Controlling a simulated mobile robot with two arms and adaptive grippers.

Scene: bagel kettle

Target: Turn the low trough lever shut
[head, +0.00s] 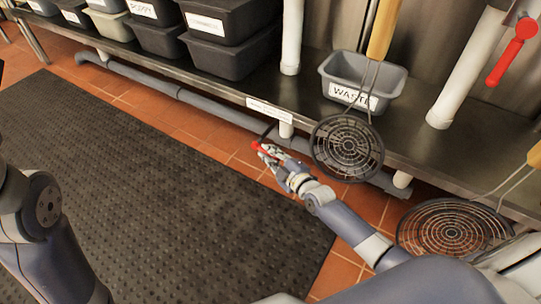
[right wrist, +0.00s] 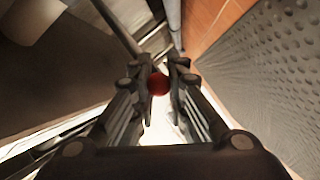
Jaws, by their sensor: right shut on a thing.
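The low trough lever (head: 259,146) has a red knob and sits low by the front of the steel shelf, near the grey pipe. My right gripper (head: 268,153) reaches down to it and is shut on the red knob. In the right wrist view the red knob (right wrist: 158,84) shows between the two fingertips of my right gripper (right wrist: 160,88). The lever's arm is mostly hidden there. My left arm enters at the left edge of the head view, but its gripper is out of the picture.
A grey pipe (head: 215,104) runs along the shelf front. A waste bin (head: 362,82) stands on the shelf (head: 300,92). Round wire skimmers (head: 347,148) hang near my right arm. A second red lever (head: 505,62) is at upper right. A dark rubber mat (head: 130,190) covers the floor.

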